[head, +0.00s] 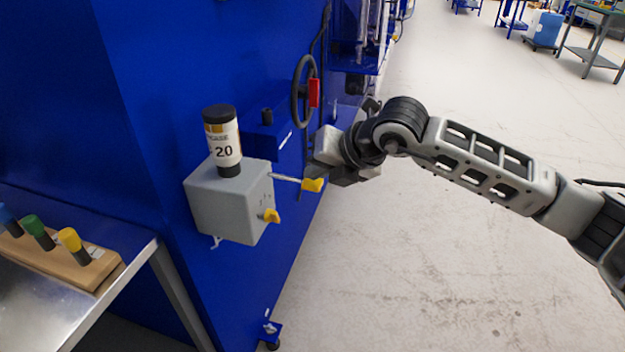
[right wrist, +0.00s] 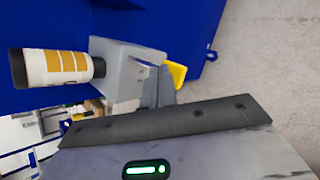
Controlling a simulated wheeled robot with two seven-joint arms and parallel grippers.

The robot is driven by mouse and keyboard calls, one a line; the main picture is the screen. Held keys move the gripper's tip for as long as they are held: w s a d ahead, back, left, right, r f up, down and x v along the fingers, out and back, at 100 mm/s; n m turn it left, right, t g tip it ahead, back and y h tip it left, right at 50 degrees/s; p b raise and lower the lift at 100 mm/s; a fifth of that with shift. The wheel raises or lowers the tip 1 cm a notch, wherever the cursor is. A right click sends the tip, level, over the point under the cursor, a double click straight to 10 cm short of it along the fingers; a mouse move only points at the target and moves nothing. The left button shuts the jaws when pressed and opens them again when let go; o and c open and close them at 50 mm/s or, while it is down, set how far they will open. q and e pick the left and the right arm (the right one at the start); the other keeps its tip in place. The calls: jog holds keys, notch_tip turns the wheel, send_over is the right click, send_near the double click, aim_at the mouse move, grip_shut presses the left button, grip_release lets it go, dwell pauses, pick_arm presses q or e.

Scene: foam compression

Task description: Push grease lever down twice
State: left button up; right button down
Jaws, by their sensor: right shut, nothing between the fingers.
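The grease unit is a grey box (head: 228,205) on the side of a blue machine, with a grease canister (head: 222,140) labelled 20 upright on top. A thin lever (head: 286,178) sticks out from the box to the right and ends in a yellow tip (head: 312,185). My right gripper (head: 317,168) is shut and empty, just above and behind the yellow tip; whether they touch I cannot tell. In the right wrist view the right gripper's fingers (right wrist: 157,88) lie close beside the yellow tip (right wrist: 177,73), partly covering it. My left gripper is out of view.
A second yellow knob (head: 272,216) is low on the box face. A black handwheel (head: 304,91) with a red part is behind on the machine. A metal table (head: 50,310) with a wooden block (head: 75,268) of coloured knobs is at left.

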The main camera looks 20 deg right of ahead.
jog(key=shift+f+b, duration=0.95)
jog(key=shift+f, duration=0.1)
dwell(0.6)
dwell(0.5)
jog(key=shift+r+p, duration=0.75)
jog(key=shift+r, duration=1.1)
jog(key=shift+r+p, duration=1)
jog(key=shift+r, duration=0.85)
jog(key=shift+r+p, duration=0.3)
jog(key=shift+r, duration=0.4)
jog(key=shift+f, duration=0.15)
